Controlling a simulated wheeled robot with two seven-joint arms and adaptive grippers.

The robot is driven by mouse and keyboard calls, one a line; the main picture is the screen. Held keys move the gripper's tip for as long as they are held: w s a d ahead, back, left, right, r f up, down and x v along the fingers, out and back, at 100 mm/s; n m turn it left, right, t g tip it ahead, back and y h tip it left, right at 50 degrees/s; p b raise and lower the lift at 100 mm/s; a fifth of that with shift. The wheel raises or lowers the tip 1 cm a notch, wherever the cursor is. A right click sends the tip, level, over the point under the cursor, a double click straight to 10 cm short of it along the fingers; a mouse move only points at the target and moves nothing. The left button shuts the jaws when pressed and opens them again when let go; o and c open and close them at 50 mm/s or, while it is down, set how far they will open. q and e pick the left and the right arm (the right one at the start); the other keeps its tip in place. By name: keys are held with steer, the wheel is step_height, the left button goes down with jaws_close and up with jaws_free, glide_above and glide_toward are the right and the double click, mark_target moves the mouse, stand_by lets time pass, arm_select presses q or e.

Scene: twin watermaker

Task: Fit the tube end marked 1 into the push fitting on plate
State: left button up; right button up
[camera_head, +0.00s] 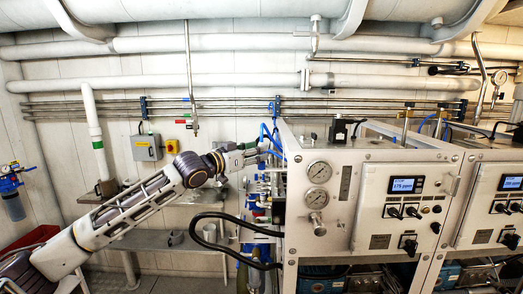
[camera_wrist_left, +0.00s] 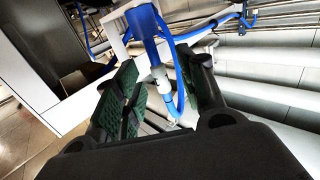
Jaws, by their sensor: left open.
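My left gripper (camera_head: 262,151) is at the upper left corner of the white machine cabinet in the head view, beside blue tubes (camera_head: 268,133). In the left wrist view the left gripper (camera_wrist_left: 160,82) is open, with green pads on its fingers. A thick blue part (camera_wrist_left: 146,22) with a pale fitting (camera_wrist_left: 160,76) below it shows between the fingers. A blue tube (camera_wrist_left: 179,95) loops down beside it, near the right finger. No pad visibly grips any of these. I cannot read a mark 1, and I cannot tell the tube end or the plate's push fitting apart. My right gripper is not in view.
The white cabinet (camera_head: 333,243) carries gauges (camera_head: 318,171) and a lit display (camera_head: 405,185). A black hose (camera_head: 235,222) curves out at its left. Steel pipes (camera_head: 240,105) run along the wall behind. A grey shelf (camera_head: 150,238) lies under my left arm.

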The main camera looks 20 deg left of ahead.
arm_select(q)
steer(key=shift+p+x, duration=0.35)
steer(key=shift+x, duration=1.05)
steer(key=c, duration=0.8)
